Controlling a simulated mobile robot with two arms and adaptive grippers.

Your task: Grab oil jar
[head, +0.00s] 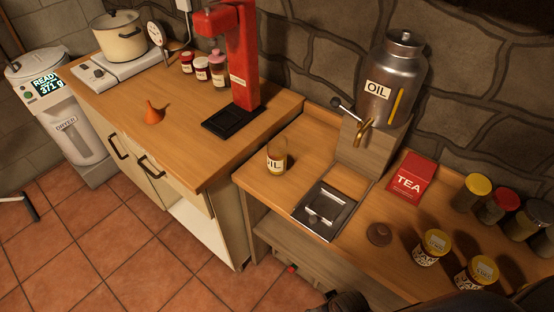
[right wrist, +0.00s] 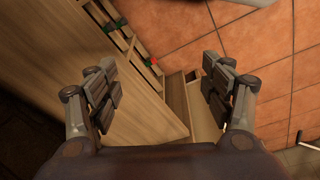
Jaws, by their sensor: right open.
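A small glass jar with an OIL label (head: 277,157) stands upright on the wooden counter, near its left front edge, in the head view. It looks open at the top, with amber contents or tint. A large metal canister marked OIL (head: 408,85) with a brass tap stands on a wooden block behind it to the right. My right gripper (right wrist: 160,98) is open and empty in the right wrist view, pointing down past furniture towards the tiled floor. The jar does not show in that view. My left gripper is not in view.
A metal scale-like plate (head: 325,211) lies right of the jar.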

